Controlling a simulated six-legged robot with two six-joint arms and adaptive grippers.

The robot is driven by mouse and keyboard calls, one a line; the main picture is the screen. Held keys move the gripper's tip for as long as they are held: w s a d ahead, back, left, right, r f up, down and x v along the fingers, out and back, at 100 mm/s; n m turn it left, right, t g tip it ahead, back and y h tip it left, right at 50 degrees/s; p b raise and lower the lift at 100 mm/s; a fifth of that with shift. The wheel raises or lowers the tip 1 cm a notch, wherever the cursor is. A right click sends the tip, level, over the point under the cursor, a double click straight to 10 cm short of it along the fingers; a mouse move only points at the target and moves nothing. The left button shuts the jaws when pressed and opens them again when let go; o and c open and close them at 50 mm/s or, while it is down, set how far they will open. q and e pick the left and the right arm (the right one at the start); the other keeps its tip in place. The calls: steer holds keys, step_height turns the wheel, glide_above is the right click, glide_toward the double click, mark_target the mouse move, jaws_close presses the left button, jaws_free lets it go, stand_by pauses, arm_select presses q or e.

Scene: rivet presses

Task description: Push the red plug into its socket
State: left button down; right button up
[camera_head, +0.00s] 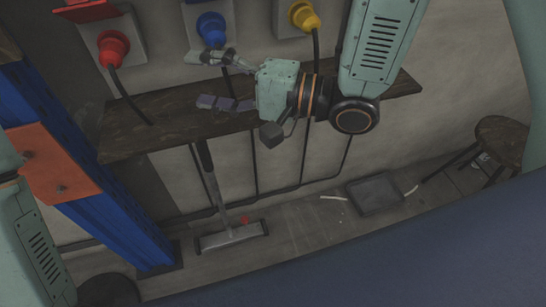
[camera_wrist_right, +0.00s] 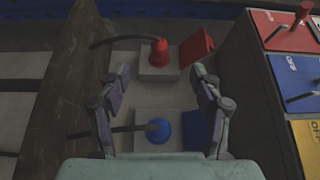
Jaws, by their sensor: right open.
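The red plug (camera_head: 113,48) is at its grey socket box (camera_head: 132,22) on the wall at the upper left in the head view, with a black cable hanging from it. In the right wrist view the red plug (camera_wrist_right: 159,53) stands at its socket box (camera_wrist_right: 150,72), beside a raised red cover (camera_wrist_right: 196,47). How deep it sits I cannot tell. My right gripper (camera_head: 197,80) is open and empty, in front of the wall, right of and below the red plug. In its wrist view the gripper's fingers (camera_wrist_right: 161,76) are spread, with the red plug beyond them. My left gripper is out of view.
A blue plug (camera_head: 211,28) and a yellow plug (camera_head: 303,15) sit right of the red one. A wooden shelf (camera_head: 130,135) runs below them. A blue post (camera_head: 85,190) stands left. Switch panels (camera_wrist_right: 290,75) are at the right in the wrist view.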

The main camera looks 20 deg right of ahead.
steer(key=s+d+f+n+g+h, duration=0.2)
steer(key=s+d+f+n+h, duration=0.1)
steer(key=f, duration=0.3)
steer(key=s+d+f+n+g+h+p, duration=0.1)
steer(key=s+d+f+n+g+h, duration=0.1)
steer(key=f, duration=0.4)
steer(key=shift+s+d+f+n+g+h, duration=0.15)
steer(key=shift+s+d+n+g+h, duration=0.3)
steer(key=shift+s, duration=0.8)
steer(key=shift+n, duration=0.25)
